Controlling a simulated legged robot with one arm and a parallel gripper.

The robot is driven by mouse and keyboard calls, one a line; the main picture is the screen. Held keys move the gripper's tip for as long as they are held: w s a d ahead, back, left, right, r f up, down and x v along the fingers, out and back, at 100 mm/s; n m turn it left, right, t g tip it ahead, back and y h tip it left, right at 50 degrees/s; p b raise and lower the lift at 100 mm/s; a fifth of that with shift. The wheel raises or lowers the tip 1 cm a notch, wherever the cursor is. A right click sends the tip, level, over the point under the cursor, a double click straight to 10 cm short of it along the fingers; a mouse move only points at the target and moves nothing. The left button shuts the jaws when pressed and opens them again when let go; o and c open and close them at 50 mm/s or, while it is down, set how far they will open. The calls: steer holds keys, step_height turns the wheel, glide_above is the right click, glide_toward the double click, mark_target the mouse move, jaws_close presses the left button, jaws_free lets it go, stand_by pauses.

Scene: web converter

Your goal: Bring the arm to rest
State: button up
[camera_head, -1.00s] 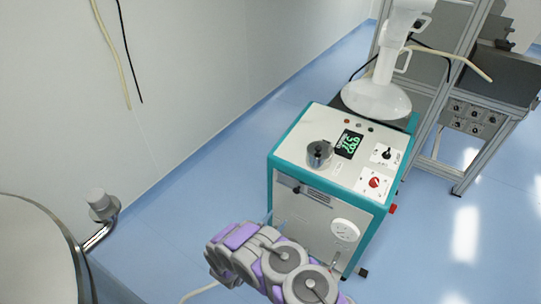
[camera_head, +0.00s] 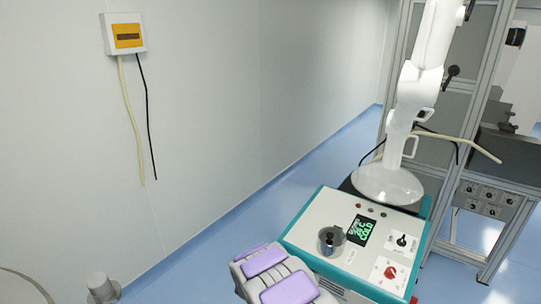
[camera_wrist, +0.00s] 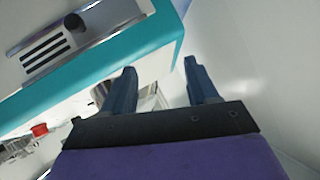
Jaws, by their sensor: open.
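My arm (camera_head: 279,277), grey with purple pads, shows at the bottom of the head view, in front of the machine. My gripper is outside the head view. In the wrist view my gripper (camera_wrist: 161,85) has two dark blue fingers standing well apart with nothing between them. The white and teal machine (camera_wrist: 95,70) fills the upper left of the wrist view, close to the left finger. I cannot tell the exact gap.
The machine (camera_head: 318,214) carries a green display, knobs and a round metal part on top. A white articulated duct (camera_head: 420,75) stands behind it. A metal frame (camera_head: 470,110) is at right. A white wall (camera_head: 220,110) with a yellow-fronted box (camera_head: 127,34) is at left.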

steer(key=s+d+r+n+g+y, duration=0.1)
steer(key=s+r+n+g+y, duration=0.15)
steer(key=s+r, duration=0.55)
steer(key=s+d+r+n+g+y, duration=0.1)
steer(key=s+d+r+g+y, duration=0.15)
steer(key=s+r, duration=0.6)
steer(key=s+d+r+n+g, duration=0.1)
steer(key=s+d+r+g, duration=0.1)
steer(key=s, duration=1)
steer(key=s+d+r+n+g+h, duration=0.1)
steer(key=s+d+r+g, duration=0.2)
steer(key=s, duration=1)
steer(key=s+d+r+n+g, duration=0.2)
steer(key=s+d+r+g, duration=0.1)
steer(key=s, duration=1)
steer(key=shift+s+r+g+h, duration=0.2)
steer(key=shift+r+g+h, duration=0.05)
steer(key=shift+g+h, duration=0.05)
